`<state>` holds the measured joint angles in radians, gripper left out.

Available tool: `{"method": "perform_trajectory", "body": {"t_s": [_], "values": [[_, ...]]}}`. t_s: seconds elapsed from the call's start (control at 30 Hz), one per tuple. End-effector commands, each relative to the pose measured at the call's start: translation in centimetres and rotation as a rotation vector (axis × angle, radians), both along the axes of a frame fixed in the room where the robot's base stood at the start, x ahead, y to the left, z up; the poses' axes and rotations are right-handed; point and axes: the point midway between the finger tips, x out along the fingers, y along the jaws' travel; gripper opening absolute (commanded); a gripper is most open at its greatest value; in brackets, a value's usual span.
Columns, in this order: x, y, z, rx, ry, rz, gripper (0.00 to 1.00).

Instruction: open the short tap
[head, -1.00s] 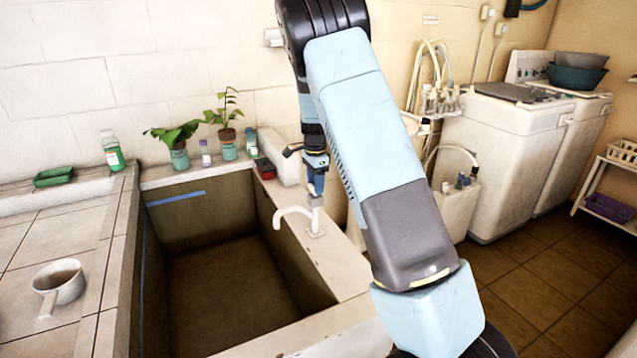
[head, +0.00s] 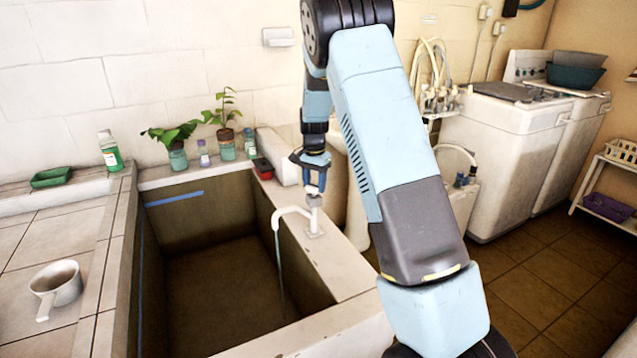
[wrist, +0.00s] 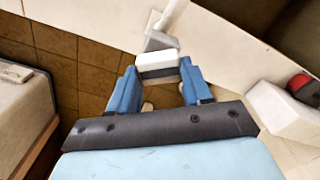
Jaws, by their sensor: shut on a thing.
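The short tap (head: 292,212) is white and stands on the right rim of the basin, its spout curving left over the basin. A thin stream of water (head: 281,265) falls from the spout. My gripper (head: 314,188) is above the tap, shut on its grey-white handle (head: 314,200). In the wrist view the handle (wrist: 157,64) sits between the two blue fingers of my gripper (wrist: 158,88), and the spout (wrist: 170,14) shows beyond it.
The deep basin (head: 350,285) has a pale rim. A white dipper (head: 56,284) sits on the left tiled counter. Washing machines (head: 500,150) stand at the right.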

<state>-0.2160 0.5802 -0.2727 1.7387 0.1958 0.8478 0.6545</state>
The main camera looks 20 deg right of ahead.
Motion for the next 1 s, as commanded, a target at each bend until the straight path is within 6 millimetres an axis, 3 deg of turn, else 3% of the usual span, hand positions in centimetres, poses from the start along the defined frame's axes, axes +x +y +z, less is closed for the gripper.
{"method": "perform_trajectory", "body": {"t_s": [0.07, 1.0], "values": [[0.22, 0.76, 0.24, 0.008, -0.008, 0.080, 0.18], [-0.06, 0.74, 0.05, 0.006, -0.001, 0.890, 0.18]]}}
